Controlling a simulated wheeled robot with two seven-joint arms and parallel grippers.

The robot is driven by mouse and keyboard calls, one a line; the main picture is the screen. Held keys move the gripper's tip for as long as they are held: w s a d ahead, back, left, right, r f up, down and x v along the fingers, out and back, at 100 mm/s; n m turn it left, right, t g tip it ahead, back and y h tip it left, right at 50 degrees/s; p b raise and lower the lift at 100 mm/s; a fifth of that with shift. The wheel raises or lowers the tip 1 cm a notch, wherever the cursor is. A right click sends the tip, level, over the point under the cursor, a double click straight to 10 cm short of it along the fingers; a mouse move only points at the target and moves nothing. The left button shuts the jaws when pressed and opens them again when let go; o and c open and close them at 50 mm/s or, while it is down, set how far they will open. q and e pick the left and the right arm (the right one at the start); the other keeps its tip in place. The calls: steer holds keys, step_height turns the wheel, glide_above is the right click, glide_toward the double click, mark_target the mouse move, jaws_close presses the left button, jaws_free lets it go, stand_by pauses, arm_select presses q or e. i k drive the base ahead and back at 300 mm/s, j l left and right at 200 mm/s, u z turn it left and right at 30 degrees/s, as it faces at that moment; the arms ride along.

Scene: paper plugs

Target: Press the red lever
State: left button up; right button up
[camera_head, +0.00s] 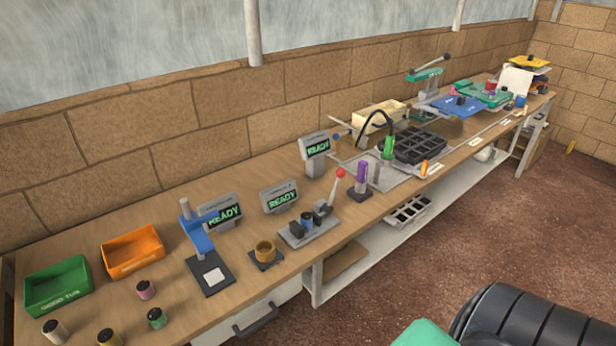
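The red lever (340,173) is a pale arm with a red ball on top. It rises upright, with a slight tilt, from a small grey metal fixture (308,233) near the front edge of the workbench. A dark blue and black part sits on the fixture beside the lever's foot. Neither of my grippers shows in the head view, so their distance from the lever cannot be told.
A long wooden workbench (165,250) runs along the brick wall. A blue press (197,235), a brown cup (265,251) and a purple-topped tool (361,178) stand near the lever. READY displays (280,198) stand behind. Green (58,288) and orange (133,252) bins are left. Brown floor lies in front.

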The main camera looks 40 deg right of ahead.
mark_target(340, 173)
steer(key=l+u, duration=0.1)
steer(key=l, duration=0.3)
steer(key=k+l, duration=0.1)
steer(key=l, duration=0.35)
steer(key=k+l+u, duration=0.15)
steer(key=l, duration=0.7)
steer(key=k+l+u, duration=0.15)
steer(key=l, duration=0.65)
steer(key=k+l, duration=0.1)
steer(key=l, duration=0.25)
steer(key=k+l, duration=0.1)
steer(key=l, duration=0.25)
steer(key=k+l, duration=0.15)
steer(key=l, duration=0.2)
steer(key=k+l, duration=0.1)
steer(key=l, duration=0.25)
steer(key=u, duration=0.05)
